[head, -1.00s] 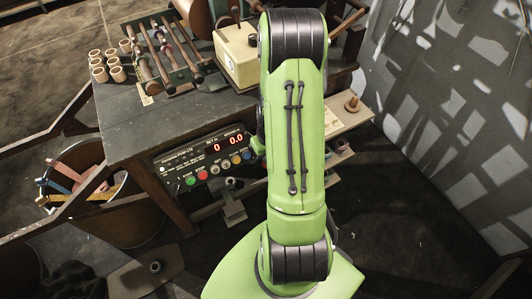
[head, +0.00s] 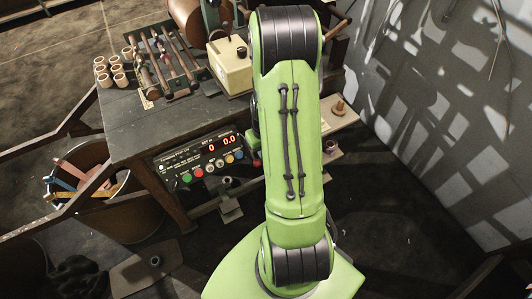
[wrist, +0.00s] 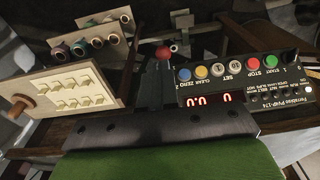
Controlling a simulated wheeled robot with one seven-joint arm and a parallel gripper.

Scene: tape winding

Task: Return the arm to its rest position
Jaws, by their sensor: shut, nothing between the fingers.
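My green arm (head: 294,150) stands upright in the middle of the head view and hides part of the bench behind it. My gripper is hidden behind the arm in that view. In the wrist view, my gripper (wrist: 155,72) shows as dark fingers, shut and empty, reaching up from the dark bar above my green wrist. The control panel (wrist: 240,85) appears upside down just right of the fingers. A red knob (wrist: 163,52) shows at the fingertips; whether they touch cannot be told.
The bench (head: 150,125) holds copper-coloured cups (head: 118,75), rods on a rack (head: 170,65) and a cream box (head: 230,68). The control panel (head: 200,160) on its front reads 0 and 0.0. A bin (head: 130,215) stands left, a grey wall (head: 440,120) right.

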